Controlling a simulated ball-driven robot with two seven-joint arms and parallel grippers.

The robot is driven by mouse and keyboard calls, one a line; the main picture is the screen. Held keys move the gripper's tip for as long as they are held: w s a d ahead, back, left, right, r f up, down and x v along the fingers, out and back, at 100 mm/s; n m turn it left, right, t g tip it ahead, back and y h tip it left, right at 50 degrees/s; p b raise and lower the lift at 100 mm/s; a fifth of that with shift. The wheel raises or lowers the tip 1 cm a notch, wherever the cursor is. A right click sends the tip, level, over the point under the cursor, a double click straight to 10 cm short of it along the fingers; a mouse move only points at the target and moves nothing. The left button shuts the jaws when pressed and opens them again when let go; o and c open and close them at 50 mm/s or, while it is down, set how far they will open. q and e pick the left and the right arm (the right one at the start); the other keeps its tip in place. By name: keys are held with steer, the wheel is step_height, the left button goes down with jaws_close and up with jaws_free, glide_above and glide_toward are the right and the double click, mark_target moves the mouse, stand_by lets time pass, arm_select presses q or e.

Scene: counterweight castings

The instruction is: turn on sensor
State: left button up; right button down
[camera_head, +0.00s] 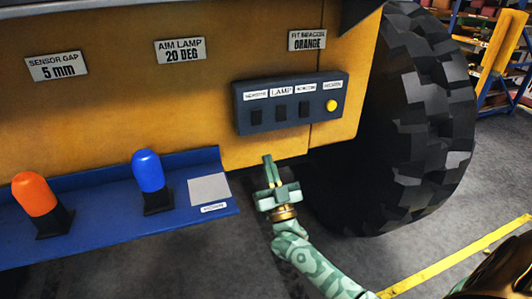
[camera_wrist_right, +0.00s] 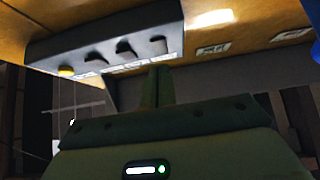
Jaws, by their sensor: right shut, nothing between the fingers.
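A dark switch panel (camera_head: 291,102) is fixed to the yellow machine side. It has three dark switches and a round yellow button (camera_head: 331,105). The leftmost switch (camera_head: 257,115) sits under a label too blurred to read surely; only LAMP reads clearly. The panel also shows in the right wrist view (camera_wrist_right: 110,45), with the yellow button at its left end. My right gripper (camera_head: 269,158) is shut and empty, below the panel's left part, fingers pointing up towards it, apart from it. In the wrist view its fingers (camera_wrist_right: 160,85) lie below the rightmost dark switch (camera_wrist_right: 158,44). My left gripper is not in view.
A blue shelf (camera_head: 100,234) at the left holds an orange beacon (camera_head: 34,194), a blue beacon (camera_head: 148,171) and a grey plate (camera_head: 209,190). A large black tyre (camera_head: 425,110) stands right of the panel. Signs (camera_head: 57,66) are on the yellow side above.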

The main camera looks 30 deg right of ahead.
steer(key=v, duration=0.4)
steer(key=shift+s+f+b, duration=0.1)
steer(key=shift+f+b, duration=0.25)
